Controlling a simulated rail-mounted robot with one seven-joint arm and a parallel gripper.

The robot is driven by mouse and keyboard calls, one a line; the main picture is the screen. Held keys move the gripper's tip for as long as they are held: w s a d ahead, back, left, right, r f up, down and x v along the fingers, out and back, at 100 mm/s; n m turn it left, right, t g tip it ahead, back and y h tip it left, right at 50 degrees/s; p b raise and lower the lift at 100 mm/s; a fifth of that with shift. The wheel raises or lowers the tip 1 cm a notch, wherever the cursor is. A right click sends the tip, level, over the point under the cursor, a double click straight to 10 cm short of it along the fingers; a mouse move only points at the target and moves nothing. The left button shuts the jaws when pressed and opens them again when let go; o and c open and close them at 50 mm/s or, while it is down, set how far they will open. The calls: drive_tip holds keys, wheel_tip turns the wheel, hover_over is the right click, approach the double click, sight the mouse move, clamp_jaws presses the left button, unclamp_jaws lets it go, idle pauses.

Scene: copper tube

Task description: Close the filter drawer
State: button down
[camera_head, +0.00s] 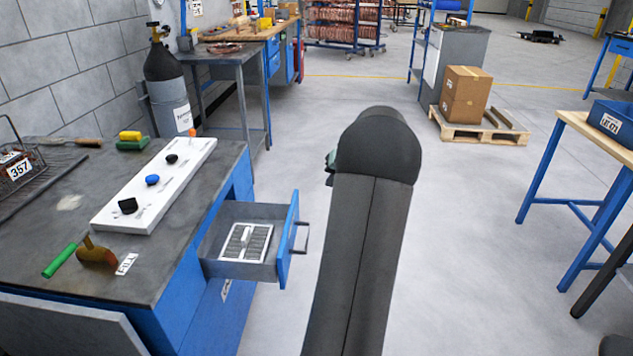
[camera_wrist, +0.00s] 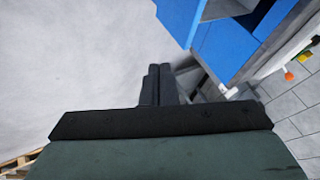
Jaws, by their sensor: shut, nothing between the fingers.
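The filter drawer (camera_head: 289,240) is pulled out from the right side of the workbench. It has a blue front with a dark bar handle (camera_head: 303,238) facing right. A white-framed grey filter (camera_head: 246,243) lies inside it. My gripper (camera_wrist: 158,72) shows in the wrist view with its two dark fingers together and nothing between them. It is over open floor, with blue furniture surfaces (camera_wrist: 228,45) beyond it at the upper right; I cannot tell which of these belong to the drawer. In the head view my arm hides the fingers, to the right of the drawer and apart from it.
Floor is clear right of the drawer. A table (camera_head: 600,135) stands at far right.

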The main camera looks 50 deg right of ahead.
drive_tip(key=w+a+f+b, duration=0.1)
drive_tip(key=w+f+b, duration=0.1)
drive_tip(key=w+f, duration=0.5)
drive_tip(key=shift+w+a+f, duration=0.2)
drive_tip(key=shift+w+a, duration=0.05)
drive_tip(key=shift+w, duration=0.8)
